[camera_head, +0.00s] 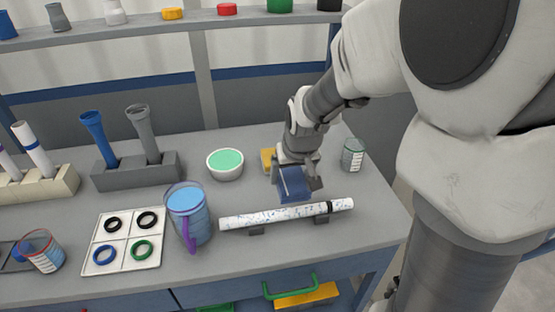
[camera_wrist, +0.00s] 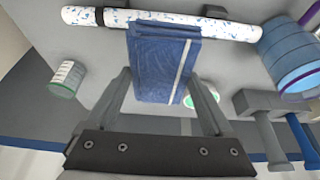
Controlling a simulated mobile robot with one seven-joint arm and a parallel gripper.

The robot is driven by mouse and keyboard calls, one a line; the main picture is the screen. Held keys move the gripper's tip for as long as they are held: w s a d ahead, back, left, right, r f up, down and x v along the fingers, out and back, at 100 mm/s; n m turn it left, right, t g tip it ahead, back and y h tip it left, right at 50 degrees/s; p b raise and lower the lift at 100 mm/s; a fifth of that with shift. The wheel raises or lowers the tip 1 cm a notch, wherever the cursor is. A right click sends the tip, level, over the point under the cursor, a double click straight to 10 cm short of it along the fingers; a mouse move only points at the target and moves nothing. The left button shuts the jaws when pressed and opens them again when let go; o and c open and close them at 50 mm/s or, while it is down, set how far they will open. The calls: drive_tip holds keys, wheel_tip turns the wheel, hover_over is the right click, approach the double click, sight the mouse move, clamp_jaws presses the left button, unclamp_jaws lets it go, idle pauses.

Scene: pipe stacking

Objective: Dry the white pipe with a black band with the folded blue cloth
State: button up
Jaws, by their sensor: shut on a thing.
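The white pipe with a black band (camera_head: 285,214) lies level across two small dark supports near the table's front right. Bluish specks cover its surface, and the black band is near its right end. It also shows along the top of the wrist view (camera_wrist: 90,16). My gripper (camera_head: 297,180) is shut on the folded blue cloth (camera_head: 293,187), just behind the pipe. In the wrist view the cloth (camera_wrist: 160,65) hangs between my fingers with a pale stripe down one side, and its far edge overlaps the pipe. I cannot tell whether it touches the pipe.
A blue pitcher with a purple handle (camera_head: 188,215) stands left of the pipe. A bowl with green contents (camera_head: 225,163), a yellow block (camera_head: 267,158) and a glass jar (camera_head: 353,155) stand behind. A white tray of rings (camera_head: 128,239) and a grey pipe holder (camera_head: 137,173) are at left.

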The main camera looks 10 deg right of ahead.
drive_tip(key=shift+s+a, duration=0.2)
drive_tip(key=shift+f+b, duration=1.95)
drive_tip(key=shift+f, duration=0.55)
drive_tip(key=shift+r, duration=0.1)
